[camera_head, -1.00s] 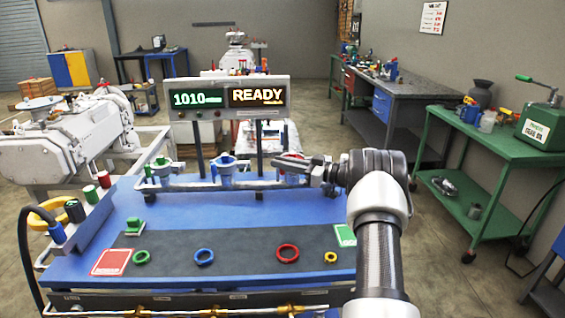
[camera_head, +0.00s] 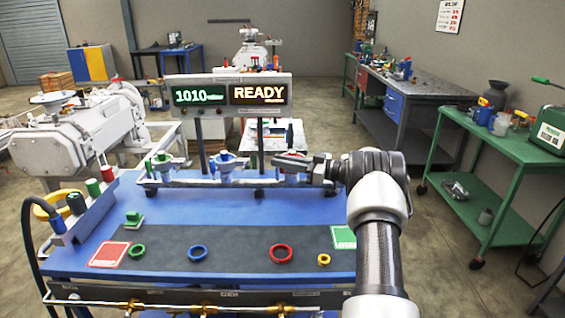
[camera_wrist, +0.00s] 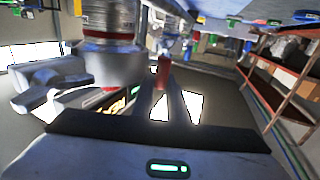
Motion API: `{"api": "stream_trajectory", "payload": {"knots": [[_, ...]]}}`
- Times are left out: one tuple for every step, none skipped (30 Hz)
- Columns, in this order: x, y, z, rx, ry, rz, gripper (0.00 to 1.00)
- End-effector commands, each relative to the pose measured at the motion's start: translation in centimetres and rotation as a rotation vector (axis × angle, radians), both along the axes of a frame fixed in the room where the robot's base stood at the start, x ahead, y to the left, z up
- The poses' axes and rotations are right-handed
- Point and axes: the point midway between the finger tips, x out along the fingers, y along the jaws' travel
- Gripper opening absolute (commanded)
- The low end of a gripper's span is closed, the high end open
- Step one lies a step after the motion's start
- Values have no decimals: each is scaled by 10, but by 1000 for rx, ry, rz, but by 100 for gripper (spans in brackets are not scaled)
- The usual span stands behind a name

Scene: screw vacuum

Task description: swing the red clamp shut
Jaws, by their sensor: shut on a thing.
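The red clamp's red handle (camera_wrist: 163,72) shows in the wrist view between the two fingers of my gripper (camera_wrist: 166,95). In the head view my gripper (camera_head: 290,160) reaches left from the arm to the right end of the pipe rail at the back of the blue table. It is shut on the red handle and hides most of the clamp there, so I cannot tell how far the clamp is swung.
The blue-topped fitting (camera_head: 227,164) and green-topped fitting (camera_head: 163,164) stand left on the same rail. A display (camera_head: 231,95) reading 1010 and READY stands behind. Rings, including a red ring (camera_head: 281,254), lie on the dark mat. A green cart (camera_head: 500,135) is at right.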

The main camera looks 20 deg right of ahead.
Motion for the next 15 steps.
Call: {"api": "stream_trajectory", "payload": {"knots": [[0, -1, 1, -1, -2, -3, 0], [0, -1, 1, -1, -2, -3, 0], [0, -1, 1, -1, -2, -3, 0], [0, -1, 1, -1, -2, -3, 19], [0, -1, 1, -1, -2, -3, 24], [0, -1, 1, -1, -1, -3, 30], [0, -1, 1, -1, -1, -3, 32], [0, -1, 1, -1, -1, -2, 32], [0, -1, 1, -1, -1, -2, 32], [0, -1, 1, -1, -1, -2, 32], [0, -1, 1, -1, -1, -2, 32], [0, -1, 1, -1, -1, -2, 32], [0, -1, 1, -1, -1, -2, 32], [0, -1, 0, -1, -1, -2, 32], [0, -1, 0, -1, -1, -2, 32]]}}
